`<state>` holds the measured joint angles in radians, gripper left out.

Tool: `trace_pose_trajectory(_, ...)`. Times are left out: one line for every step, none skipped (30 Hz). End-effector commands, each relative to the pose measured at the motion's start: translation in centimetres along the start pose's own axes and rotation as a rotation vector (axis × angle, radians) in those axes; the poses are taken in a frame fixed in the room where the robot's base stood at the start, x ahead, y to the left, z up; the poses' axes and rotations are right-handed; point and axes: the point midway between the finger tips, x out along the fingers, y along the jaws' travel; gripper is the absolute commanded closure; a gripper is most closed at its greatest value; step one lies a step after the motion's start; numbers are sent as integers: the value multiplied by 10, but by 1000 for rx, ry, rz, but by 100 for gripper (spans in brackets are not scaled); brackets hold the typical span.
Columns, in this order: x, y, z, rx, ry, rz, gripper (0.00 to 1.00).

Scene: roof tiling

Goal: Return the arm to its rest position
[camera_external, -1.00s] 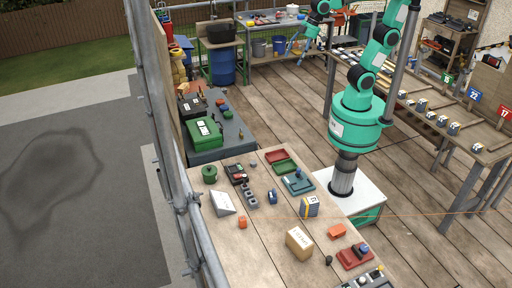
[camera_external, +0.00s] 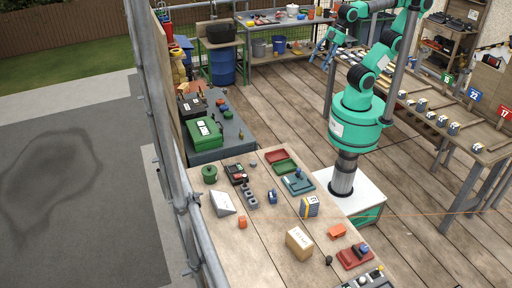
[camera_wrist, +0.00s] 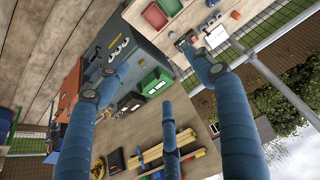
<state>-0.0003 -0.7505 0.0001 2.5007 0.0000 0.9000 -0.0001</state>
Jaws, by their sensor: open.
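My arm (camera_external: 368,75) is green and black and rises from a white base at the right of the table. My gripper (camera_external: 326,47) is up at the top, to the left of my arm, with its blue fingers pointing down and apart. In the wrist view my gripper (camera_wrist: 162,85) shows three blue fingers spread wide with nothing between them. It is clear of the tables.
The near worktable (camera_external: 265,240) holds a yellow-tan box (camera_external: 299,241), trays and small parts. A dark bench with a green case (camera_external: 205,132) stands at the left. A grey post (camera_external: 402,50) stands close to my arm. A shelf table (camera_external: 490,140) is at the right. The plank floor between is clear.

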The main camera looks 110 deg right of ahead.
Motion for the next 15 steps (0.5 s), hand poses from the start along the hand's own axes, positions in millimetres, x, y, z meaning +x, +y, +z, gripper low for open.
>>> trace_pose_trajectory(0,0,0,0,0,0,33)
trace_pose_trajectory(0,0,0,0,0,0,33)
trace_pose_trajectory(1,0,0,0,0,0,33)
trace_pose_trajectory(2,0,1,0,0,0,33)
trace_pose_trajectory(4,0,2,0,0,0,33)
trace_pose_trajectory(6,0,3,0,0,0,33)
trace_pose_trajectory(8,0,4,0,0,0,33)
trace_pose_trajectory(11,0,6,0,0,0,33)
trace_pose_trajectory(15,0,8,0,0,0,33)
trace_pose_trajectory(18,0,10,0,0,0,33)
trace_pose_trajectory(22,0,11,0,0,0,33)
trace_pose_trajectory(27,0,14,0,0,0,33)
trace_pose_trajectory(31,0,16,0,0,0,33)
trace_pose_trajectory(35,0,18,0,0,0,33)
trace_pose_trajectory(40,0,21,0,0,0,33)
